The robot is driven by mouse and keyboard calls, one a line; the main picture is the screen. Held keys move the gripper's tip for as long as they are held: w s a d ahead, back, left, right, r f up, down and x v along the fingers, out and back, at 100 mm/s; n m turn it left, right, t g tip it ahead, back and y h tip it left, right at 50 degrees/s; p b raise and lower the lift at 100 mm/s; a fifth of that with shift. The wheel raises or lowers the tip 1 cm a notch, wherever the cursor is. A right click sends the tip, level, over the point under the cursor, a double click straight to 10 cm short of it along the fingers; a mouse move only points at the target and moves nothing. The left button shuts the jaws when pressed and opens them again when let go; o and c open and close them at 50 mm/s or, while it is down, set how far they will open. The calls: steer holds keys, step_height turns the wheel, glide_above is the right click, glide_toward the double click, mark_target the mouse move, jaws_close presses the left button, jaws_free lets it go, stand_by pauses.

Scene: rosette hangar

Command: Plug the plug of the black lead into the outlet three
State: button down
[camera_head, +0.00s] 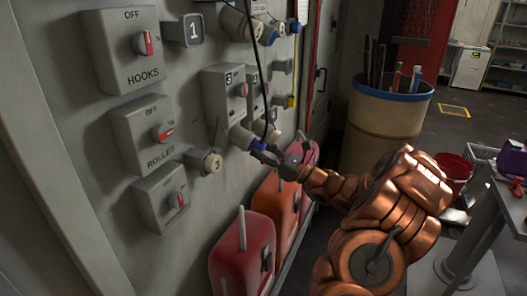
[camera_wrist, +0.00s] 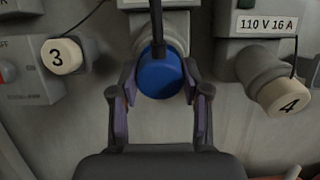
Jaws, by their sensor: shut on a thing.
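The blue plug (camera_wrist: 160,75) of the black lead (camera_wrist: 157,28) sits between the two fingers of my gripper (camera_wrist: 160,84), which is shut on it. In the head view the blue plug (camera_head: 258,145) is at the mouth of the grey socket (camera_head: 240,134) under the outlet box marked 3 (camera_head: 222,93). My gripper (camera_head: 274,153) comes in from the right. The lead (camera_head: 257,62) runs up from the plug past the box. The plug hides the socket mouth in the wrist view, so I cannot tell how deep it sits.
Red and orange cans (camera_head: 245,250) stand below. A bin (camera_head: 385,125) stands behind my arm.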

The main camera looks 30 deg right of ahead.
steer(key=shift+w+a+r, duration=0.1)
steer(key=shift+w, duration=0.05)
steer(key=shift+c, duration=2.3)
jaws_free()
